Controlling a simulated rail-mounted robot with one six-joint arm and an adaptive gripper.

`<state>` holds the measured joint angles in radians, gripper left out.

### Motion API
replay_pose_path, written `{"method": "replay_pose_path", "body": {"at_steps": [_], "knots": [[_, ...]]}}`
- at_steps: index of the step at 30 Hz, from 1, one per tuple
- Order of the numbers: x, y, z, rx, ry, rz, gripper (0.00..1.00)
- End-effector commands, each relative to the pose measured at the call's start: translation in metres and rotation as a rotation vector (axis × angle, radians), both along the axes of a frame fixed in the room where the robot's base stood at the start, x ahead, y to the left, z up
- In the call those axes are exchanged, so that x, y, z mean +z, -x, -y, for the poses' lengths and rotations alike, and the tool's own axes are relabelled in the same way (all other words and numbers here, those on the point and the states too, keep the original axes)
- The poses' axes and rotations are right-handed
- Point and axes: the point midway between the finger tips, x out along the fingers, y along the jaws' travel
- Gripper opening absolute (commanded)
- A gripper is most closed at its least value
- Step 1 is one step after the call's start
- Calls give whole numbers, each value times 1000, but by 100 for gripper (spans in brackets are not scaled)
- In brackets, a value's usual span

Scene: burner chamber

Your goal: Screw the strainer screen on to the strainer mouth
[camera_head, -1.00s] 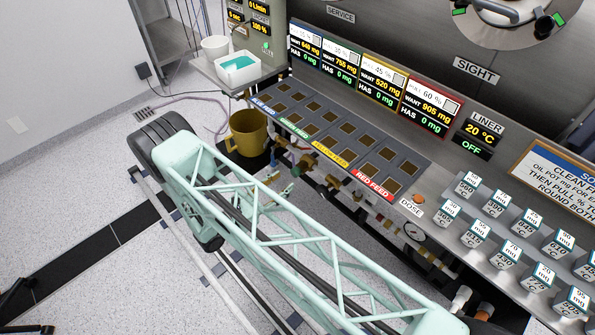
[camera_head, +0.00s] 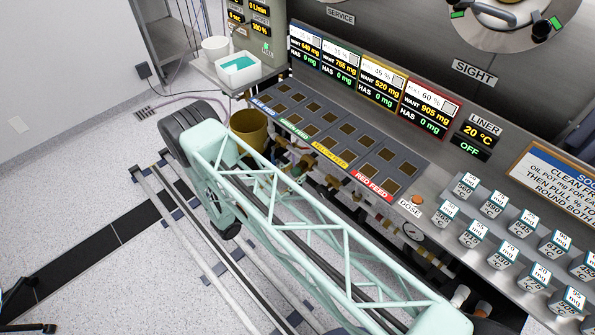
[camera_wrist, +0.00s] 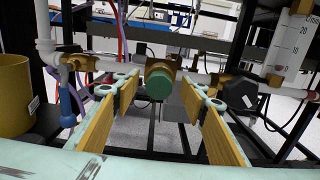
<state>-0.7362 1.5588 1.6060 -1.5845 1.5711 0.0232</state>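In the wrist view a brass pipe fitting (camera_wrist: 159,68) sits on the pipe run at upper centre, with a round green end (camera_wrist: 160,86) facing me. This may be the strainer; I cannot tell whether the green part is its screen or its mouth. My gripper (camera_wrist: 160,88) has two yellow-padded fingers spread wide, one on each side of the green end as seen here. A gap shows on both sides and nothing is between the pads. In the head view my arm hides the gripper and most of the pipework.
A brass-coloured bucket (camera_head: 249,128) stands left of the pipework; it also shows in the wrist view (camera_wrist: 22,100). A black hexagonal part (camera_wrist: 241,97) and a graduated cylinder (camera_wrist: 291,45) are at right. A white tub (camera_head: 238,69) rests on the shelf. Floor at left is open.

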Motion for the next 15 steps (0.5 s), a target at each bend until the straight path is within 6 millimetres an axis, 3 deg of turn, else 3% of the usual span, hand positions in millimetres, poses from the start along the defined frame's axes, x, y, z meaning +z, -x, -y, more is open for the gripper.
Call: {"method": "replay_pose_path", "body": {"at_steps": [15], "knots": [[0,-1,0,0,15,-16,39]]}}
